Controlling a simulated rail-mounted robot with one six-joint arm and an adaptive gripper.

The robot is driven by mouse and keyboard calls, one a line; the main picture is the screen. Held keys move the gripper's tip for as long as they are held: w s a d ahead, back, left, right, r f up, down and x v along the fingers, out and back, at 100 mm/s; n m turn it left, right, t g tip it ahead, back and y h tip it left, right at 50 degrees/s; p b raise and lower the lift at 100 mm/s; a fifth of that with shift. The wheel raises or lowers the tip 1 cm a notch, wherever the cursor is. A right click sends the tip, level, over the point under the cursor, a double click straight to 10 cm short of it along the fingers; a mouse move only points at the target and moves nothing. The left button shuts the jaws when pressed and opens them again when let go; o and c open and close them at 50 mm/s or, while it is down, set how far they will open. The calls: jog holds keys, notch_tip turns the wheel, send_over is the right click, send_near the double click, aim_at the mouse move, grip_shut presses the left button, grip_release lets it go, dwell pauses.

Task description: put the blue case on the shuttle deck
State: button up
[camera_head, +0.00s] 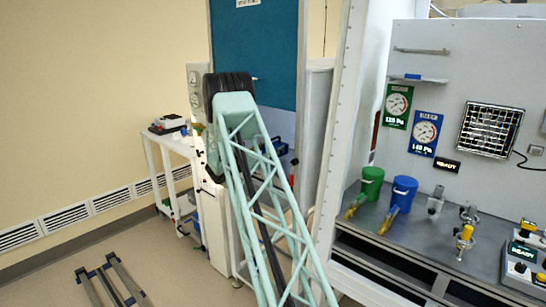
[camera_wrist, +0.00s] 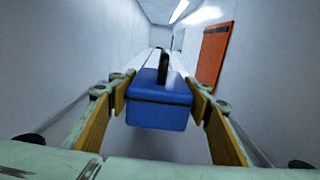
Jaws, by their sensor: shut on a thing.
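The blue case (camera_wrist: 158,108) is a small box with a dark seam and a black handle on top. In the wrist view it sits between the two yellow-padded fingers of my gripper (camera_wrist: 160,90), which is shut on it. In the head view my lattice arm hides most of the gripper, and a bit of blue (camera_head: 262,146) shows just behind the arm. I cannot make out with certainty which surface is the shuttle deck.
A white cart (camera_head: 168,139) with items on it stands by the left wall. A low rail frame (camera_head: 112,284) lies on the floor. At right, a workbench (camera_head: 420,240) holds a green bucket (camera_head: 371,182) and a blue bucket (camera_head: 403,190). An orange-red panel (camera_wrist: 213,57) is on the wall.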

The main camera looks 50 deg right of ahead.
jog(key=shift+f+b, duration=0.45)
jog(key=shift+f, duration=1.25)
jog(key=shift+f, duration=0.15)
jog(key=o, duration=1.2)
jog(key=a, duration=0.4)
jog(key=a+p, duration=0.1)
jog(key=a, duration=0.3)
jog(key=w+a, duration=0.1)
jog(key=a, duration=0.3)
jog(key=shift+p, duration=0.35)
jog(key=shift+r, duration=0.2)
